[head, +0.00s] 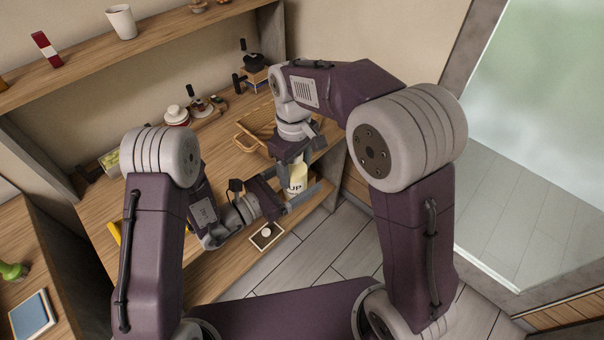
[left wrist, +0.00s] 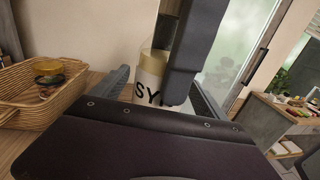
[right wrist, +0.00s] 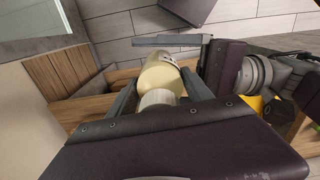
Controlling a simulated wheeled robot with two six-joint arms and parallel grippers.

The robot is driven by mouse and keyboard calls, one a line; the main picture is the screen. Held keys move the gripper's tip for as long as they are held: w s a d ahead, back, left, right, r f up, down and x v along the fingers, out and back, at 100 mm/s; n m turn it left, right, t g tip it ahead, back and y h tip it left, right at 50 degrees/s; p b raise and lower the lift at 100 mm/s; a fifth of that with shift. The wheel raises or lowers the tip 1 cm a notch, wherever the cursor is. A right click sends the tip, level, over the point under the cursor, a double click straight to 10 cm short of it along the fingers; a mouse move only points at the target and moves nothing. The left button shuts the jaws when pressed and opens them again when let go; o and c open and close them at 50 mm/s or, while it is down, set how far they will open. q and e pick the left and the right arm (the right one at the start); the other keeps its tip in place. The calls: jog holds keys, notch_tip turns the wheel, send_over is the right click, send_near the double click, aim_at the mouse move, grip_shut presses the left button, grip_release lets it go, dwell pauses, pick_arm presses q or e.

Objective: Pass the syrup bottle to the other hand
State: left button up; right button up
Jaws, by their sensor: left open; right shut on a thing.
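The syrup bottle (head: 297,180) is pale yellow with dark lettering and hangs upright beyond the shelf's front edge. My right gripper (head: 294,163) comes from above and is shut on its upper part. The right wrist view shows the bottle (right wrist: 160,77) and its white cap between the right fingers (right wrist: 160,96). My left gripper (head: 300,196) is open and reaches in from the left at the bottle's lower part. In the left wrist view the bottle (left wrist: 150,75) lies between the open left fingers (left wrist: 160,90), partly hidden by a dark right gripper part. Contact with the left fingers cannot be told.
A wicker basket (left wrist: 40,92) stands on the wooden shelf (head: 105,205) behind the grippers. A small framed tray (head: 266,236) with a white round item lies below the left gripper. Jars and small goods stand at the back. Grey floor is clear at the right.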

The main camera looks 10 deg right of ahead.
pick_arm(q)
jog(key=shift+x, duration=0.8)
pick_arm(e)
jog(key=shift+a, duration=0.1)
pick_arm(q)
grip_shut()
pick_arm(e)
jog(key=o, duration=1.8)
jog(key=shift+r, duration=0.1)
notch_tip(320, 180, up, 12)
jog(key=shift+f, duration=0.1)
jog(key=s+d+f+m, duration=0.4)
jog(key=s+d+f, duration=0.1)
jog(key=f, duration=0.5)
jog(key=s+d+f+m+t, duration=0.1)
jog(key=s+d+f+m, duration=0.3)
jog(key=f, duration=0.7)
jog(key=s+d, duration=0.2)
jog(key=s, duration=0.1)
jog(key=shift+s, duration=0.35)
jog(key=shift+d+f, duration=0.1)
jog(key=shift+d, duration=0.05)
